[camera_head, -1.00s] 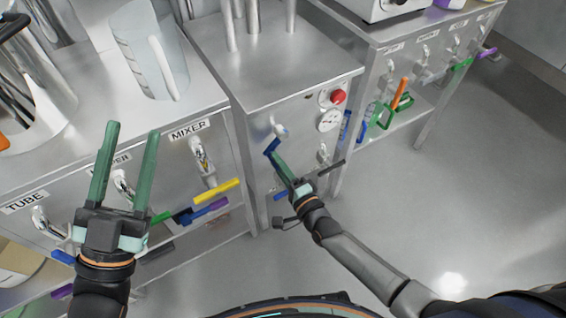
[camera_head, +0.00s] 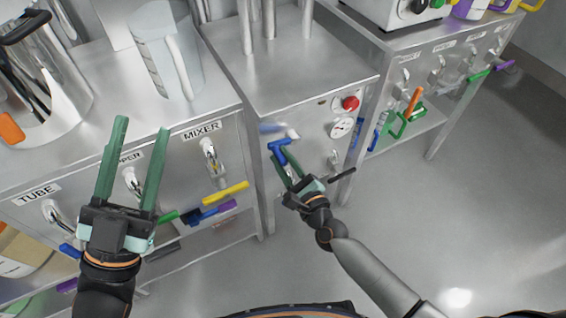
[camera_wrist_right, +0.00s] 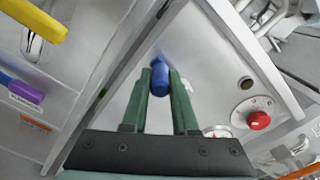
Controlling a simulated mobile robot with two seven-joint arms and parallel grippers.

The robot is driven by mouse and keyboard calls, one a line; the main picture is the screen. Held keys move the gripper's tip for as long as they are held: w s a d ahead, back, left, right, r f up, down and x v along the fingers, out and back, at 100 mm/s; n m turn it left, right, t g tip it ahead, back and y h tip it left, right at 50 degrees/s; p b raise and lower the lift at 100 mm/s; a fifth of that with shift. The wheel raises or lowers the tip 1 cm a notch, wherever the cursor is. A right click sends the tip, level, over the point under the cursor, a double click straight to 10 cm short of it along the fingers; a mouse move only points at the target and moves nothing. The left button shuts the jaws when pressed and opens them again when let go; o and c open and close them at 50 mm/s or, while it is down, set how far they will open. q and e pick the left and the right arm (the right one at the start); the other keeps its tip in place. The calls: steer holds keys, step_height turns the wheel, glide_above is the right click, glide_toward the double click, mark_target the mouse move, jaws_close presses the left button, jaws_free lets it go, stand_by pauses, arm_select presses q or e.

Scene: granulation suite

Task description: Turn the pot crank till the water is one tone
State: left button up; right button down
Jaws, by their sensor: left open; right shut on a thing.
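My right gripper (camera_head: 282,165) is shut on a blue crank handle (camera_head: 279,145) on the front of the middle steel cabinet. In the right wrist view the blue handle (camera_wrist_right: 160,76) sits between the two green fingers (camera_wrist_right: 158,95). My left gripper (camera_head: 143,126) is open and empty, in front of the left cabinet, with its fingers pointing up. No water shows in either view, so its tone cannot be seen. Which vessel is the pot is not clear.
The middle cabinet also carries a red knob (camera_head: 350,103), a dial gauge (camera_head: 342,127) and a dark lever (camera_head: 341,175). A clear jug (camera_head: 150,60) and a steel vessel (camera_head: 60,105) stand on the left cabinet. Coloured valve levers, including a yellow one (camera_head: 226,193), stick out below. Floor at right is clear.

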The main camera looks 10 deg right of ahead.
steer(key=shift+d+r+m, duration=0.1)
steer(key=shift+r+m, duration=0.45)
steer(key=shift+m, duration=0.55)
arm_select(q)
steer(key=shift+s+r+m+h, duration=0.4)
steer(key=shift+r, duration=0.1)
arm_select(e)
steer(key=shift+w+d+r+m, duration=0.15)
steer(key=shift+r+m, duration=0.25)
steer(key=shift+m, duration=0.4)
steer(key=shift+d, duration=0.1)
steer(key=c, duration=0.7)
jaws_free()
